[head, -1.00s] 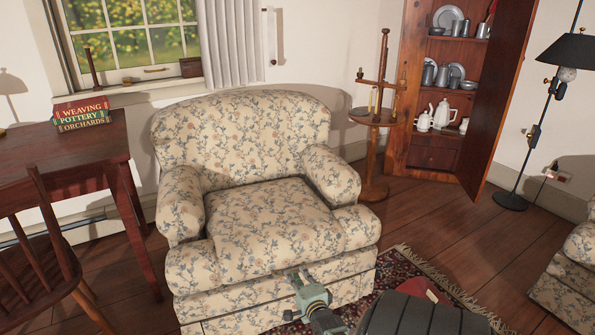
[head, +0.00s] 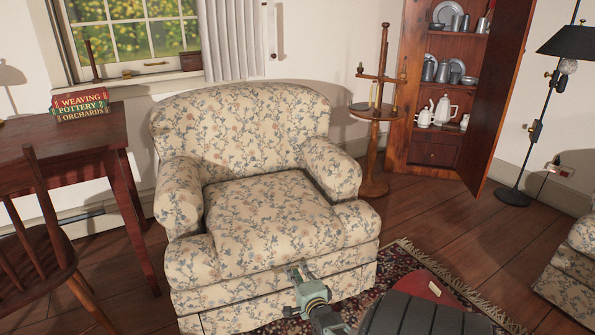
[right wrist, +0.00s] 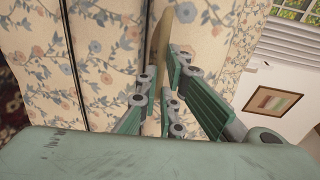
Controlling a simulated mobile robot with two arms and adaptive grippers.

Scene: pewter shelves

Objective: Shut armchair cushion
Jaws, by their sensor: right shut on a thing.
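The armchair (head: 235,125) has cream floral cloth and stands in the middle of the head view. Its seat cushion (head: 270,215) lies between the two arms and looks flat on the seat. My right gripper (head: 297,273) is at the chair's front, just below the cushion's front edge. In the right wrist view, its green fingers (right wrist: 167,85) are closed around a thin, plain tan edge (right wrist: 163,40), with floral cloth close behind. I cannot tell for certain which part of the chair this edge belongs to. My left gripper is not in view.
A wooden desk (head: 70,140) with books and a chair (head: 40,250) stand at the left. A candle stand (head: 373,160) and an open cupboard (head: 436,100) are behind right. A patterned rug (head: 400,262) lies front right. Bare floor shows beyond it.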

